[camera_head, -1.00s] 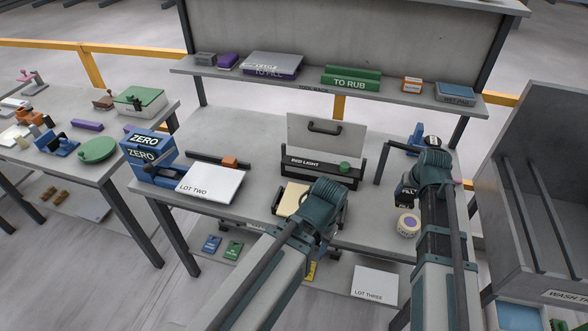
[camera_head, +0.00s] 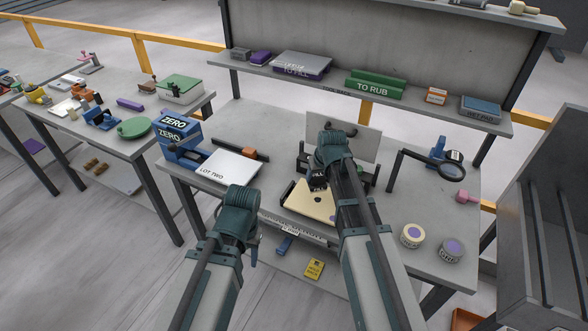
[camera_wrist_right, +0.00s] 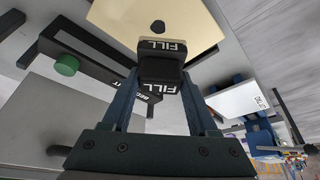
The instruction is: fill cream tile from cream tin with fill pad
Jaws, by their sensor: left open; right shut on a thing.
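The cream tile (camera_head: 305,206) lies in a dark holder at the middle of the bench, with a dark spot on its face. It also shows at the top of the right wrist view (camera_wrist_right: 125,18). My right gripper (camera_head: 318,184) is shut on the black fill pad (camera_wrist_right: 160,68), marked FILL, close above or at the tile. I cannot tell whether pad and tile touch. The cream tin (camera_head: 412,231) is a round tin with a purple-centred top near the bench's right front. My left gripper (camera_head: 255,252) is open at the front edge, largely hidden behind its own arm.
A grey tin (camera_head: 452,249) stands right of the cream tin. A magnifier (camera_head: 450,171) on an arm stands at the back right. The white LOT TWO slab (camera_head: 228,166) and blue ZERO box (camera_head: 180,135) are at left. A grey panel (camera_head: 350,135) stands behind the tile.

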